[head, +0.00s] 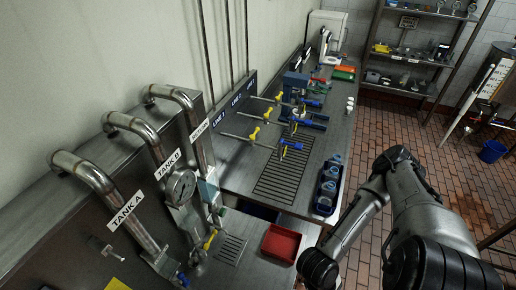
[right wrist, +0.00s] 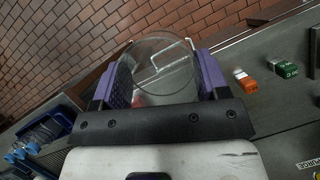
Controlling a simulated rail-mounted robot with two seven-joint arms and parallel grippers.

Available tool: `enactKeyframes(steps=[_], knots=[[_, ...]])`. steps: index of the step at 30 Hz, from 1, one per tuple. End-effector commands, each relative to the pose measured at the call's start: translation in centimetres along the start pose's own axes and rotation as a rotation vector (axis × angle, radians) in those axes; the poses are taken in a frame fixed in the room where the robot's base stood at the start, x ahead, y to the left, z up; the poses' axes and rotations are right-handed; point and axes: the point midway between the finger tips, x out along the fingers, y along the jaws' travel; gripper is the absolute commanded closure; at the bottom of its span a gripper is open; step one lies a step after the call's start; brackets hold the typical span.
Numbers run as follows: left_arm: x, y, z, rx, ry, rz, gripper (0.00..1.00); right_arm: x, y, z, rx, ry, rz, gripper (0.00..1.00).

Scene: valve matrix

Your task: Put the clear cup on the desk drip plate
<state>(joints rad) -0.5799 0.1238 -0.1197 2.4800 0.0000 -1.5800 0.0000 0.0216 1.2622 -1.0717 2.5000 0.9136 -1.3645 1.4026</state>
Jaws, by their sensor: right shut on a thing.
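The clear cup (right wrist: 160,52) is see-through and sits between the purple fingers of my right gripper (right wrist: 164,78) in the right wrist view. The gripper is shut on it. My right arm comes in from the right in the head view, but I cannot make out its gripper or the cup there. A long slotted drip grate (head: 284,180) is set in the bench, and a smaller slotted plate (head: 231,249) lies lower, left of the red tray. I cannot tell which is the desk drip plate. My left gripper is not in view.
A dark blue rack with several blue-tinted cups (head: 328,188) stands at the bench's right edge. Yellow-handled valves (head: 254,134) and a blue-topped device (head: 295,82) rise over the bench. A red tray (head: 281,243) sits in front. Orange (right wrist: 245,82) and green (right wrist: 283,68) boxes lie beside the gripper.

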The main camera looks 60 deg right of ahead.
Motion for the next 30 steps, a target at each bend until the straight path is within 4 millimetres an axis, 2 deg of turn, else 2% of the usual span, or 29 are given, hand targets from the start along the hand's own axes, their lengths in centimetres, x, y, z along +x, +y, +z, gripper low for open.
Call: enactKeyframes(steps=[1, 8, 17, 23, 30], knots=[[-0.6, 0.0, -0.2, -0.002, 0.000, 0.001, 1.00, -1.0, -0.7, -0.3, -0.002, 0.007, -0.004, 0.54], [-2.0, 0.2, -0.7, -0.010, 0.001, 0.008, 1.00, -4.5, -3.3, -2.2, -0.028, 0.009, 0.008, 0.54], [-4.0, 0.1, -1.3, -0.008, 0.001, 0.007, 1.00, -10.4, -6.7, -5.8, -0.077, 0.010, 0.030, 0.54], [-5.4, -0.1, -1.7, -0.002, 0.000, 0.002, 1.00, -15.8, -8.9, -8.9, -0.120, 0.011, 0.050, 0.54], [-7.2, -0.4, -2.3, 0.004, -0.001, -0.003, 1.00, -24.4, -11.7, -11.6, -0.179, 0.010, 0.075, 0.54]])
